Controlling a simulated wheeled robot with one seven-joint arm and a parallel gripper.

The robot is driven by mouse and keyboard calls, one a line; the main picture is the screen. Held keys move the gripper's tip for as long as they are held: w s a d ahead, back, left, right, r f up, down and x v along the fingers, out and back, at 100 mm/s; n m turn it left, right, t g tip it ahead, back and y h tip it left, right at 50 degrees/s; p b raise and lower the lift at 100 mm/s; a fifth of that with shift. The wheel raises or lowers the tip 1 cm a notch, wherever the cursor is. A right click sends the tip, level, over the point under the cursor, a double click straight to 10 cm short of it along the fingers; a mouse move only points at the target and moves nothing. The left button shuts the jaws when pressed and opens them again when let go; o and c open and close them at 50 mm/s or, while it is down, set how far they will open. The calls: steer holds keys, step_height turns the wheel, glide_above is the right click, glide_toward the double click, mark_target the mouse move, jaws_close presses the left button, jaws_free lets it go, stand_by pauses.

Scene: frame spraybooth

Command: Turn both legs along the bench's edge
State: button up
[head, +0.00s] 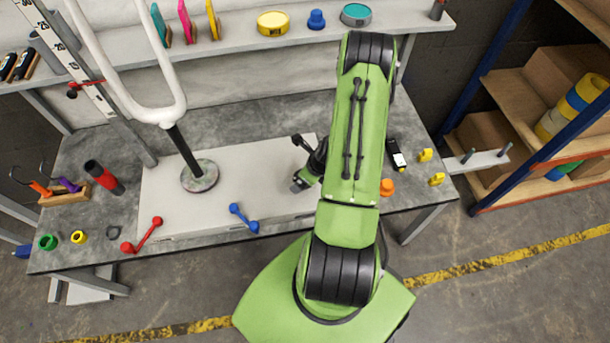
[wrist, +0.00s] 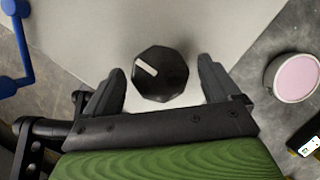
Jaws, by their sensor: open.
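The red leg (head: 142,235), a bar with rounded ends, lies slanted across the front-left edge of the white panel on the bench. The blue leg (head: 243,218) lies to its right near the same edge, slanted the other way; part of it shows at the upper left of the wrist view (wrist: 14,84). My gripper (wrist: 160,78) is to the right of the blue leg and largely hidden by my arm in the head view. Its two fingers are apart. A black faceted knob with a white mark (wrist: 160,73) shows between the fingers; I cannot tell whether they touch it.
A white panel (head: 235,165) covers the middle of the bench (head: 260,120). A lamp-like stand base (head: 200,176) stands on it. A pink-topped round container (wrist: 292,76) is right of my gripper. A red-and-black cylinder (head: 103,177) and several small rings lie at the left.

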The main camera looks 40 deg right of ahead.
steer(key=p+v, duration=0.4)
steer(key=v, duration=1.1)
steer(key=shift+r, duration=0.4)
steer(key=w+a+r+n+p, duration=0.1)
steer(key=w+a+r+n, duration=0.1)
steer(key=a+r+n, duration=0.55)
steer(key=w+a+r+n+p, duration=0.1)
steer(key=w+a+r+n, duration=0.3)
steer(key=r+n, duration=0.7)
steer(key=s+a+r+n+t, duration=0.1)
steer(key=s+a+r+n, duration=0.8)
steer(key=n, duration=0.6)
step_height(320, 180, up, 2)
steer(key=shift+s+a+r+h+p, duration=0.15)
steer(key=shift+s+a+h+p, duration=0.25)
steer(key=shift+s, duration=0.45)
